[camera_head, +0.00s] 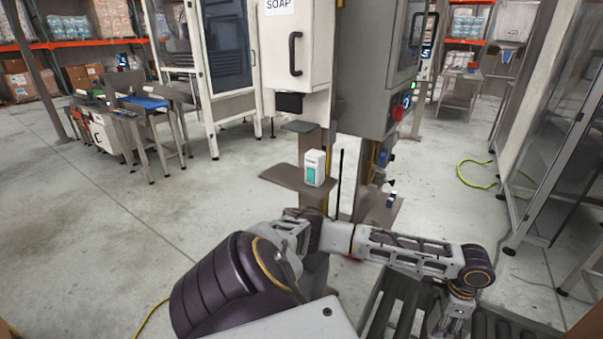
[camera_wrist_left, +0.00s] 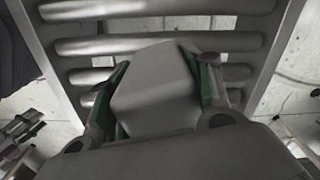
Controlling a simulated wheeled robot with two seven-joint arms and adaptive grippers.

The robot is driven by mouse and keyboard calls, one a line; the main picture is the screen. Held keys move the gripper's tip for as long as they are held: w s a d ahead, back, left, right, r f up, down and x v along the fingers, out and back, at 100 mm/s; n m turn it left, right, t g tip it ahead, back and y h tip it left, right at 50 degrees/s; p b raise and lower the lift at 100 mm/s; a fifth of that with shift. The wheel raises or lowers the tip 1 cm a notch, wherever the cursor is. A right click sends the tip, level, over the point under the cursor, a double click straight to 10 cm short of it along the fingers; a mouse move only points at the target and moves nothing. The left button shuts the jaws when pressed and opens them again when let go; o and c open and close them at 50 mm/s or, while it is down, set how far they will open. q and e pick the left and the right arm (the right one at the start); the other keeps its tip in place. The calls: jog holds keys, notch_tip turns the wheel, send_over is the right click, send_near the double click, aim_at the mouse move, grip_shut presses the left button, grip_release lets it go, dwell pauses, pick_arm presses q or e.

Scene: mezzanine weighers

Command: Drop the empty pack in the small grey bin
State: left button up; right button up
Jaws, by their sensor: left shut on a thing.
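My left arm reaches across the front of the head view to the right and bends down, with its left gripper (camera_head: 455,318) low over a roller conveyor. In the left wrist view the left gripper (camera_wrist_left: 160,95) is shut on a plain light-grey, box-shaped pack (camera_wrist_left: 158,88), gripped between green pads and tilted, with metal rollers behind it. In the head view the pack cannot be made out. I cannot make out a small grey bin in either view. My right gripper cannot be identified in either view.
The roller conveyor (camera_head: 381,307) runs along the front right. A white and teal pack (camera_head: 314,168) stands on a brown shelf (camera_head: 281,176) of the grey machine. A glazed enclosure stands at right, with a yellow-green cable (camera_head: 474,180) on the floor. Open floor lies at left.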

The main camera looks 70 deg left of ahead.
pick_arm(q)
jog(key=n, duration=0.3)
jog(key=shift+a+f, duration=0.15)
jog(key=shift+f, duration=0.2)
jog(key=n, duration=0.2)
jog(key=shift+f+n, duration=0.2)
jog(key=shift+n, duration=0.1)
jog(key=shift+w+d+n, duration=0.2)
jog(key=shift+w+n, duration=0.15)
jog(key=shift+n, duration=0.65)
jog(key=shift+w+d+r+n, duration=0.1)
jog(key=shift+w+d+n, duration=0.1)
jog(key=shift+w+n, duration=0.1)
jog(key=w+d+r, duration=0.5)
jog(key=w+r, duration=0.1)
pick_arm(e)
jog(key=s+d+f+p, duration=0.3)
jog(key=s+f+p, duration=0.35)
jog(key=p, duration=0.95)
pick_arm(q)
notch_tip(320, 180, up, 34)
jog(key=p, duration=1.7)
pick_arm(e)
jog(key=s+d, duration=0.2)
jog(key=s, duration=0.6)
jog(key=s+d+r+g+h, duration=0.1)
jog(key=s+d, duration=0.2)
jog(key=s, duration=0.5)
jog(key=shift+s+d+r, duration=0.2)
jog(key=shift+s, duration=0.15)
